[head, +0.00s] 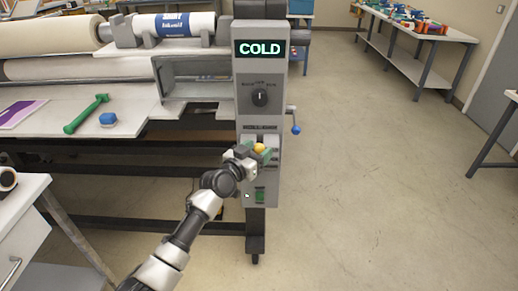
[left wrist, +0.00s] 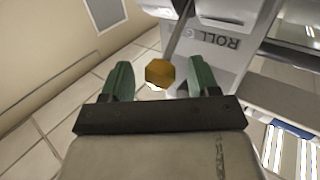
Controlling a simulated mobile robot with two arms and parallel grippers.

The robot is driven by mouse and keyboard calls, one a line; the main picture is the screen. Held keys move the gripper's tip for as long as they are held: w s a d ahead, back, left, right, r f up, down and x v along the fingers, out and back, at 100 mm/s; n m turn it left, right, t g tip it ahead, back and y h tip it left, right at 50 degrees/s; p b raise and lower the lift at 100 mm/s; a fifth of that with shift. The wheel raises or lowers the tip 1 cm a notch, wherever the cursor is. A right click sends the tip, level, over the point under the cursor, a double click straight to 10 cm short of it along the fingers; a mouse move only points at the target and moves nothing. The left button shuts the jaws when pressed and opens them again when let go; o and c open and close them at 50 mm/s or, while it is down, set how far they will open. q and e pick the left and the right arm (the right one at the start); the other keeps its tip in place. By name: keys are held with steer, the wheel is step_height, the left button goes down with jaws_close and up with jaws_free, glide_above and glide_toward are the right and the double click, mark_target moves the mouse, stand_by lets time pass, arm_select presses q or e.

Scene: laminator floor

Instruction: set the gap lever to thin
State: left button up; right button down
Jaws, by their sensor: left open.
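The grey control column (head: 262,100) of the laminator stands at the middle of the head view. A lever with a yellow knob (head: 258,147) is on its front, below a small label. My left gripper (head: 256,153) is at this knob. In the left wrist view the gripper (left wrist: 155,82) is open, with the yellow-brown knob (left wrist: 160,73) between its green fingertips and a gap showing on each side. A grey stem runs up from the knob, beside upside-down lettering that starts "ROLL". The lever's setting marks are hidden or too small to read. My right gripper is out of view.
A lit display (head: 261,48) reads "COLD", above a black dial (head: 260,97). A blue-knobbed crank (head: 296,129) sticks out on the column's right. A green tool (head: 86,114) and a blue object (head: 108,119) lie on the laminator bed.

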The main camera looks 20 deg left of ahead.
arm_select(q)
steer(key=shift+w+d, duration=0.15)
steer(key=shift+w, duration=0.25)
steer(key=shift+c, duration=0.2)
